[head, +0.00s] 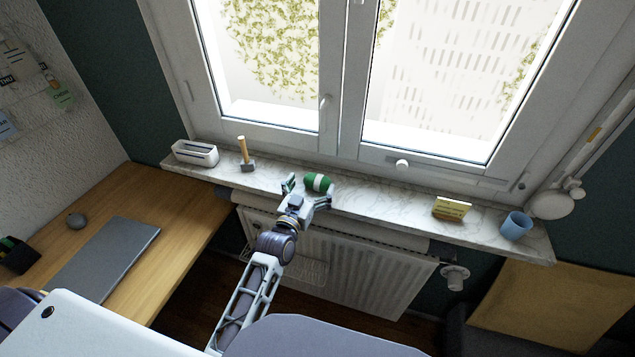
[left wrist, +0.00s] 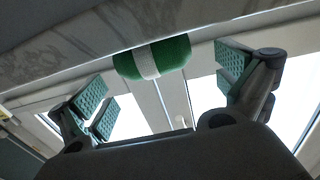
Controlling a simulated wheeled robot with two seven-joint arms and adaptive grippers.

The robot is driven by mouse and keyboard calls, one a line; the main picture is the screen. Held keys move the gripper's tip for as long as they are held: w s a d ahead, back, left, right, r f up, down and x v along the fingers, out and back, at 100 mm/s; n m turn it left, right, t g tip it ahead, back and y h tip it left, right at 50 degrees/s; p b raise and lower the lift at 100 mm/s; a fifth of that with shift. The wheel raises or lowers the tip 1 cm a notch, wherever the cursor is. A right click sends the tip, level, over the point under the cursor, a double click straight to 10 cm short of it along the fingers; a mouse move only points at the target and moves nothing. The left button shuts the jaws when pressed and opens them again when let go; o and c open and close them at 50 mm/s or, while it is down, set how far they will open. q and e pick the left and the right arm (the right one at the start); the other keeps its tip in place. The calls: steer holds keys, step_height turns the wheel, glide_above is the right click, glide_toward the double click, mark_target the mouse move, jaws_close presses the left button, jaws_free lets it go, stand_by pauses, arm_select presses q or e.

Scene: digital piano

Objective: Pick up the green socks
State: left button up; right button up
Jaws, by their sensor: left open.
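The green socks (head: 318,182) are a rolled green bundle with a white band. They lie on the marble windowsill (head: 370,203), near its middle. In the left wrist view the socks (left wrist: 152,59) show between and beyond the two fingers. My left gripper (head: 307,190) is open and at the sill's front edge, with its fingers on either side of the socks. The left wrist view also shows the open gripper (left wrist: 165,90), with green pads apart and nothing between them at the tips. My right gripper is not in view.
On the sill stand a white box-shaped holder (head: 195,152), a hammer (head: 245,155), a yellow block (head: 451,208) and a blue cup (head: 516,225). The closed window (head: 345,80) is behind. A radiator (head: 340,270) is below. A desk (head: 190,210) with a laptop (head: 102,262) is at left.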

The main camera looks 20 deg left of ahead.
mark_target(315, 183)
arm_select(q)
steer(key=shift+w+d, duration=0.25)
steer(key=shift+w, duration=0.5)
steer(key=shift+w+d, duration=0.1)
steer(key=shift+w, duration=1)
steer(key=c, duration=1.1)
